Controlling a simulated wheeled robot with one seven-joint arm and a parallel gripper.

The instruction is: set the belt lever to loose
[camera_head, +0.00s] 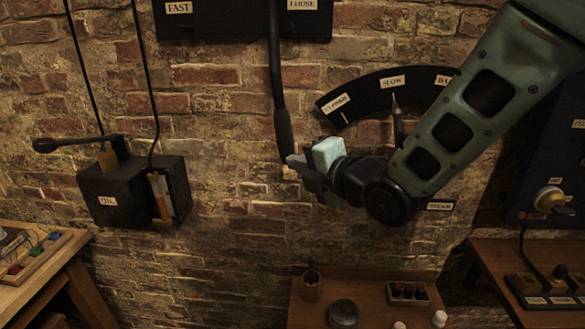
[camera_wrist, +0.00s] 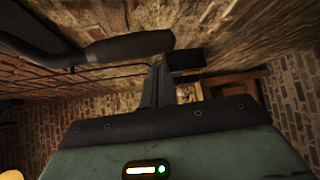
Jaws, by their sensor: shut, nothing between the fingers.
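The belt lever (camera_head: 282,125) is a long black rod with a thicker grip at its lower end. It hangs down from a dark plate (camera_head: 240,25) labelled FAST at left and LOOSE at right. The rod crosses the plate nearer the LOOSE label; its top is out of view. My gripper (camera_head: 291,160) is shut and empty beside the lower tip of the grip, just to its right. In the wrist view the grip (camera_wrist: 130,47) lies close to my shut fingers (camera_wrist: 154,85). I cannot tell whether they touch.
A curved dial (camera_head: 385,88) with a pointer is on the brick wall behind my arm. A black OIL box (camera_head: 125,195) with a handle hangs at left. A small wooden table (camera_head: 375,300) with jars stands below. Wall between box and lever is clear.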

